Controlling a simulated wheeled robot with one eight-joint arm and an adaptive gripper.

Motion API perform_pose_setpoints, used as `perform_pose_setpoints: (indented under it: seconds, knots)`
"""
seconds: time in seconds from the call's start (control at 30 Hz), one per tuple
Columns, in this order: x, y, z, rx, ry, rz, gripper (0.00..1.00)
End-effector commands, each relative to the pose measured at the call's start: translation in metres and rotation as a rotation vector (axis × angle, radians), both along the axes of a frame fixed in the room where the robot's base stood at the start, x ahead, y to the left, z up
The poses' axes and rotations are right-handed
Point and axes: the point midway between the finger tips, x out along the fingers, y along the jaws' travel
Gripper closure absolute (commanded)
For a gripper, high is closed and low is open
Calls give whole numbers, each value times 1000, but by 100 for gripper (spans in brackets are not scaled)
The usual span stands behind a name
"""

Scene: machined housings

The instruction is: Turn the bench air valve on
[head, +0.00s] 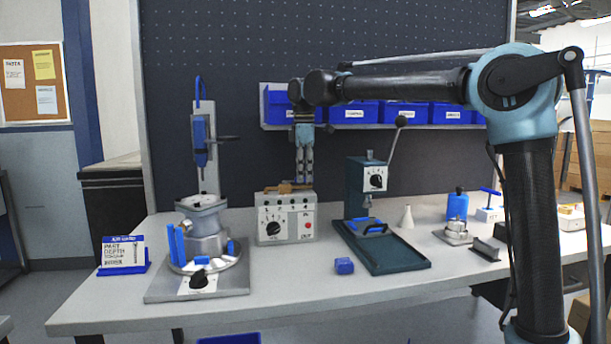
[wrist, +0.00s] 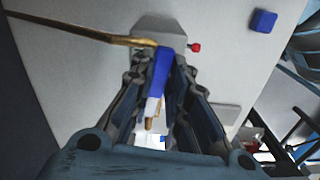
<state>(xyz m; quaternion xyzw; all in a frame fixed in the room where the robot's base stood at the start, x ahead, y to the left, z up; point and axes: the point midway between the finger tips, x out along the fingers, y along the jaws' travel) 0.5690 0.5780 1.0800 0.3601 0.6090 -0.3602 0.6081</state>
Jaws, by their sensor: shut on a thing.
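The bench air valve shows as a brass fitting (head: 288,187) on top of a grey control box (head: 286,222) in the head view. In the wrist view its brass pipe (wrist: 92,31) runs in from the upper left. A blue lever (wrist: 160,72) with a pale part and a brass-coloured bit beyond it lies between my fingers. My gripper (head: 303,178) points down over the box and is shut on this lever. In the head view my fingers hide the lever. The exact contact at the fingertips is hard to make out.
The box front carries a black dial and a red button (head: 306,227). A round fixture (head: 206,244) stands to the left, and a small press (head: 367,190) with a green tray (head: 398,255) to the right. A blue block (head: 344,266) lies in front. Blue bins (head: 353,112) hang behind.

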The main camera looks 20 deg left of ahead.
Motion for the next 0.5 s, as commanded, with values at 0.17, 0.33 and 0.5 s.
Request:
perform_pose_setpoints:
  seconds: [0.17,0.33,0.5]
  knots:
    - [1,-1,0,-2,-1,-2,64]
    - [0,0,0,-2,-1,-1,64]
    - [0,0,1,-1,0,0,64]
